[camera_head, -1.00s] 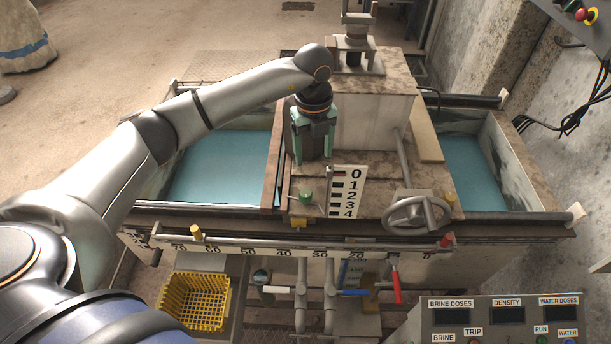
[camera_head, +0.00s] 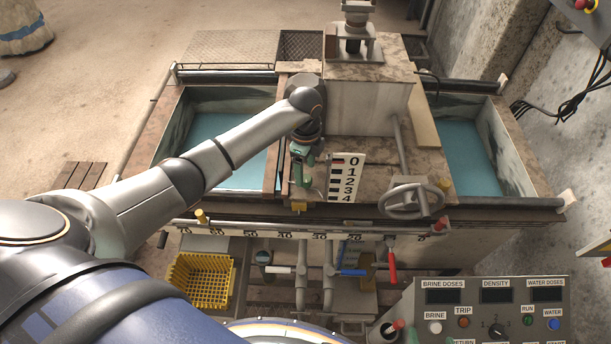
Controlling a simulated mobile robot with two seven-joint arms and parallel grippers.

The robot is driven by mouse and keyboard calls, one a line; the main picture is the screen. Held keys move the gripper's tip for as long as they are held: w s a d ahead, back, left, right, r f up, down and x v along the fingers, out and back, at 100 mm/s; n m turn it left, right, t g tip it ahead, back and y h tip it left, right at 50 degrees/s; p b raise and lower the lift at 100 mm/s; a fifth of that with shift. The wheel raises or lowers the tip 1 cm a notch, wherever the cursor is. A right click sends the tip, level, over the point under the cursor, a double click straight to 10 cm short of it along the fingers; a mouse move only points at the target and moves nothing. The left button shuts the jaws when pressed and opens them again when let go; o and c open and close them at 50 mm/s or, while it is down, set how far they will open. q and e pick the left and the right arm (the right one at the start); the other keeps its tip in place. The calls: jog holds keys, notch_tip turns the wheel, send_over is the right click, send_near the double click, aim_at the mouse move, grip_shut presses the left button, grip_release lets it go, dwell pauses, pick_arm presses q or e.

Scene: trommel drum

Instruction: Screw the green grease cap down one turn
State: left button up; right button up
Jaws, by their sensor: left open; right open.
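My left gripper (camera_head: 303,168), with teal fingers, points down over the front left of the middle deck, just left of the white 0-to-4 scale plate (camera_head: 347,177). It is open. The green grease cap is mostly or fully hidden behind the fingers, and I cannot tell its edge from the teal fingers. I cannot tell whether the fingers touch it or stand around it. My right gripper is not in view.
A grey handwheel (camera_head: 412,197) stands right of the scale plate. A tall stained housing (camera_head: 368,100) rises behind the gripper. Blue-water tanks lie on both sides. A numbered rail (camera_head: 330,231) runs along the front, above a yellow basket (camera_head: 200,278) and a control panel (camera_head: 490,300).

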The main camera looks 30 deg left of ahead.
aim_at(305, 178)
pick_arm(q)
jog(key=shift+f, duration=1.7)
grip_shut()
